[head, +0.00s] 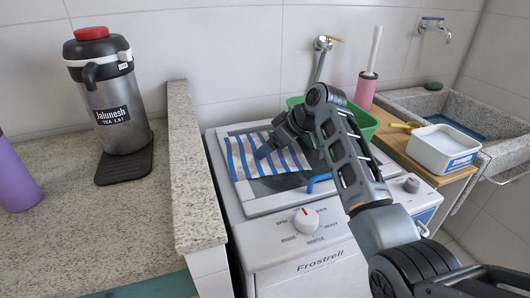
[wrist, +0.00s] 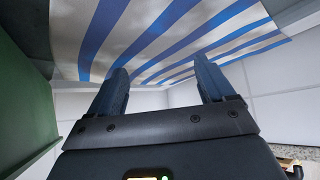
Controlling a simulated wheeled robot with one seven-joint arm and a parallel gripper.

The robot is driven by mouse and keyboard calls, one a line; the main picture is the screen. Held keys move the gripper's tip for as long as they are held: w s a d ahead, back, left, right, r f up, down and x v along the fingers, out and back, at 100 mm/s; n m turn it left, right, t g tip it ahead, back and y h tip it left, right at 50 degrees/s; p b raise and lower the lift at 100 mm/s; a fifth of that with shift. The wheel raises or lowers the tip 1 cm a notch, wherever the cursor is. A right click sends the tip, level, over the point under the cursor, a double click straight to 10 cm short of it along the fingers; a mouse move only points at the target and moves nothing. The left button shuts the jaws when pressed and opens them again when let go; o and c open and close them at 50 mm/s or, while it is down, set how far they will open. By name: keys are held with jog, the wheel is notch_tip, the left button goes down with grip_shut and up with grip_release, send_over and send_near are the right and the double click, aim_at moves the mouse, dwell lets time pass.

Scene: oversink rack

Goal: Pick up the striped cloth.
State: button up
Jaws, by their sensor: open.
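The striped cloth (head: 245,158), white with blue stripes, lies spread on the top of the white washing machine (head: 290,201). In the wrist view the cloth (wrist: 165,30) spans the top of the picture, just beyond the fingertips. My gripper (wrist: 160,66) is open there, two dark blue fingers apart with nothing between them. I cannot tell whether the tips touch the cloth.
A granite ledge (head: 193,160) rises left of the machine, with a tea dispenser (head: 118,95) beyond it. A green basin (head: 365,125) stands behind my arm. A white tub (head: 443,149) sits at right beside the stone sink (head: 470,108).

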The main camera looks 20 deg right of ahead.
jog(key=shift+s+f, duration=0.1)
jog(key=shift+f, duration=0.1)
jog(key=c, duration=1.3)
jog(key=shift+c, duration=0.9)
notch_tip(320, 180, up, 12)
jog(key=p, duration=0.9)
jog(key=shift+r+p, duration=0.2)
jog(key=shift+p, duration=0.1)
grip_shut()
notch_tip(320, 180, up, 9)
jog(key=p, duration=0.5)
